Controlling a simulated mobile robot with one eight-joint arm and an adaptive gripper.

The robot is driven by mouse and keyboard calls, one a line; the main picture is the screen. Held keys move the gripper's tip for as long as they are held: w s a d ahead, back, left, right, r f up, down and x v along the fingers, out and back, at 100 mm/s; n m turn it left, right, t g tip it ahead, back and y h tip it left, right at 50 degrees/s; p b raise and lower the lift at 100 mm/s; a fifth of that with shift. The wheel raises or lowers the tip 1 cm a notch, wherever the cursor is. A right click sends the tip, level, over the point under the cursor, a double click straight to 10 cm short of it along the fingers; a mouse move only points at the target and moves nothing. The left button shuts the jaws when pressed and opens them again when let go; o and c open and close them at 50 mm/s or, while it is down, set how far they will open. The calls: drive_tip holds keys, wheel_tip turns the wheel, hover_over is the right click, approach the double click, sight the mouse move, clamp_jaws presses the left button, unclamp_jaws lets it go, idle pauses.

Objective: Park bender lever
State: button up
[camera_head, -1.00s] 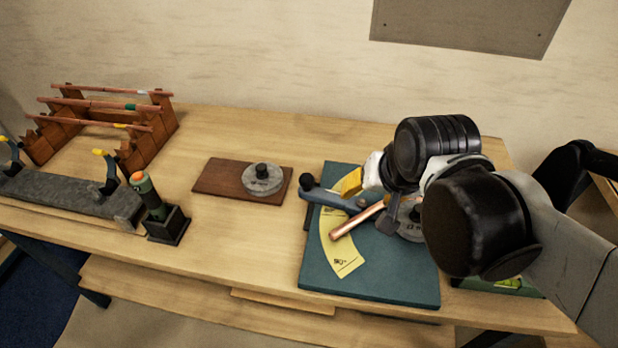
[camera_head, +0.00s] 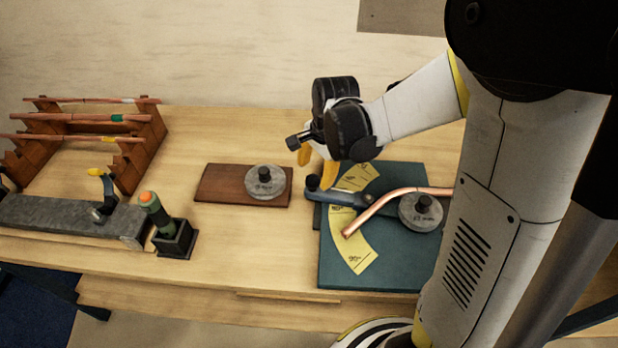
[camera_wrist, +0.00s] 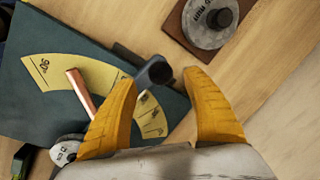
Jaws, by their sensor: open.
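The bender lever (camera_head: 338,194) is a blue-grey bar with a black knob at its left end. It lies over the yellow angle scale (camera_head: 352,249) on the teal bender plate (camera_head: 395,262). A bent copper tube (camera_head: 376,206) runs past the round grey former (camera_head: 421,212). My gripper (camera_head: 316,168) is open just above the lever's knob end. In the wrist view, the lever's dark knob (camera_wrist: 158,71) shows between my two yellow fingers (camera_wrist: 162,97), nearer the left one. I cannot tell whether a finger touches it. Much of the lever is hidden there.
A brown board (camera_head: 222,184) with a second grey former (camera_head: 264,181) lies left of the bender. A green tool in a black holder (camera_head: 174,239), a grey clamp rail (camera_head: 68,216) and a wooden tube rack (camera_head: 140,150) stand farther left. Bare bench separates them.

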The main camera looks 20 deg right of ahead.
sight(314, 175)
drive_tip(key=f, duration=0.3)
drive_tip(key=w+f+b, duration=0.1)
drive_tip(key=f, duration=0.1)
drive_tip(key=shift+a, duration=0.2)
drive_tip(key=shift+c, duration=0.2)
